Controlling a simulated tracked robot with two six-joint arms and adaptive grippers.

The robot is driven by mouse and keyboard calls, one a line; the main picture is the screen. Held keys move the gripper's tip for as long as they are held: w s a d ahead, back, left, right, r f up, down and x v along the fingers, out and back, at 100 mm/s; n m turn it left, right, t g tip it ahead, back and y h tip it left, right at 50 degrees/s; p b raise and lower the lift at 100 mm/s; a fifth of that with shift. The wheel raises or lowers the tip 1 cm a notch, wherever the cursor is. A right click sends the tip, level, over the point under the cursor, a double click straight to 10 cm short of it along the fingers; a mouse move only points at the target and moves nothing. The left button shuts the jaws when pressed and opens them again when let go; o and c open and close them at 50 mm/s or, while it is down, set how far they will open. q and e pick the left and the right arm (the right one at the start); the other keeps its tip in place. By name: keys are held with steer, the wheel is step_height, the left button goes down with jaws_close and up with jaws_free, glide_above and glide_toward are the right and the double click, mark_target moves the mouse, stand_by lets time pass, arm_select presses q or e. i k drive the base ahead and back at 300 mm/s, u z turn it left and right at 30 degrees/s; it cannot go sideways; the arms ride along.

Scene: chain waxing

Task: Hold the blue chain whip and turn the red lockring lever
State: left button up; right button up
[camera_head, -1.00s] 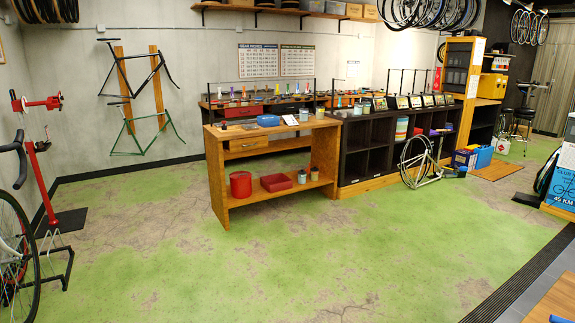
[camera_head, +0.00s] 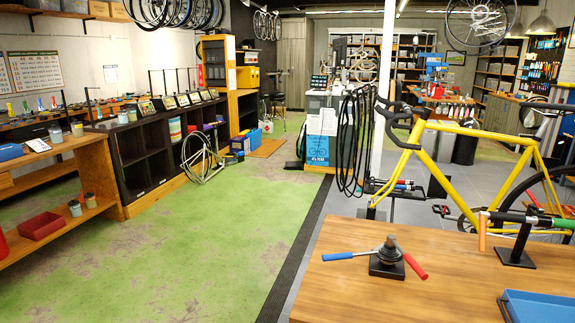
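The blue chain whip (camera_head: 345,256) sticks out to the left from a dark sprocket stack (camera_head: 388,251) on a black base on the wooden bench (camera_head: 400,296) at the lower right. The red lockring lever (camera_head: 415,265) sticks out from the same stack towards the lower right. Both handles lie about level and nothing touches them. Neither of my grippers is in view.
A blue tray (camera_head: 538,307) sits at the bench's right front, with a black stand (camera_head: 515,257) behind it. A yellow bicycle (camera_head: 450,178) stands behind the bench. The green floor (camera_head: 225,230) to the left is clear, up to shelves (camera_head: 140,158).

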mark_target(391, 243)
steer(key=u, duration=0.55)
steer(key=i, duration=0.1)
steer(key=z, duration=1)
steer(key=k, duration=0.6)
steer(key=z, duration=0.45)
steer(key=i, duration=1.55)
steer(key=u, duration=0.4)
